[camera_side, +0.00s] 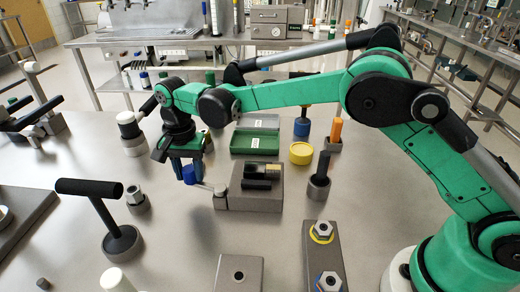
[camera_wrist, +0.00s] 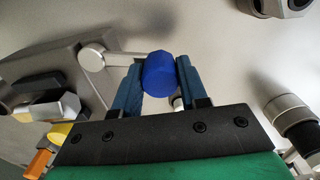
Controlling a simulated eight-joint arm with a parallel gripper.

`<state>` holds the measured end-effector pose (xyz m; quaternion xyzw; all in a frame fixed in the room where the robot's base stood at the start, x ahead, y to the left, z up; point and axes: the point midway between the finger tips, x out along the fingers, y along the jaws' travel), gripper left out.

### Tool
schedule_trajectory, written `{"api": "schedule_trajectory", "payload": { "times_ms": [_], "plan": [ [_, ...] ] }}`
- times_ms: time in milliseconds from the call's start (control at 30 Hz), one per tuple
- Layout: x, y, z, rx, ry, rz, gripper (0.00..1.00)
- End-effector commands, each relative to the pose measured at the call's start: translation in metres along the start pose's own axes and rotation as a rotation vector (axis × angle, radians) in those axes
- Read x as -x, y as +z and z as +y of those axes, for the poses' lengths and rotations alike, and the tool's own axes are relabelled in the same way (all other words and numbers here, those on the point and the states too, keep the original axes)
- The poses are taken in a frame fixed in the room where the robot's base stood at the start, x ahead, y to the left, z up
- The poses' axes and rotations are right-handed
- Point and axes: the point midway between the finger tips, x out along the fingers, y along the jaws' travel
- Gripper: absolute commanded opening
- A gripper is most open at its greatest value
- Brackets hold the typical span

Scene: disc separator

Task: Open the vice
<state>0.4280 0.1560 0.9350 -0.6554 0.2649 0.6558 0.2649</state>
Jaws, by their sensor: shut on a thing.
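The vice (camera_side: 262,199) is a grey block on the table with dark jaw pieces (camera_side: 262,172) on top; whether a gap lies between them is hard to tell. Its grey lever (camera_side: 207,187) sticks out to the left and ends in a blue knob (camera_side: 189,175). In the wrist view the vice (camera_wrist: 62,70) is at the left, with the lever (camera_wrist: 97,56) running right to the blue knob (camera_wrist: 159,75). My gripper (camera_side: 187,171) points down over the lever's end. Its blue fingers (camera_wrist: 158,82) are shut on the knob, one on each side.
A black T-handled tool (camera_side: 121,243) and a hex-nut piece (camera_side: 136,200) stand left of the vice. A black post in a grey cup (camera_side: 318,190) is to its right. A green tray (camera_side: 254,141) and yellow cylinder (camera_side: 301,155) lie behind.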

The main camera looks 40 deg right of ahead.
Motion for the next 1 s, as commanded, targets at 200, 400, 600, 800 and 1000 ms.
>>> {"api": "schedule_trajectory", "payload": {
  "times_ms": [200,400,600,800,1000],
  "plan": [
    [-0.0004,-0.0023,0.0001,-0.032,-0.002,0.001,0.0],
    [-0.0004,-0.0028,0.0003,-0.036,-0.003,0.002,0.0],
    [-0.0005,-0.0032,0.0004,-0.036,-0.003,0.002,0.43],
    [-0.0003,-0.0027,0.0005,-0.034,-0.002,0.002,0.7],
    [0.0011,-0.0024,0.0005,-0.033,-0.001,0.001,0.7]
  ]
}}
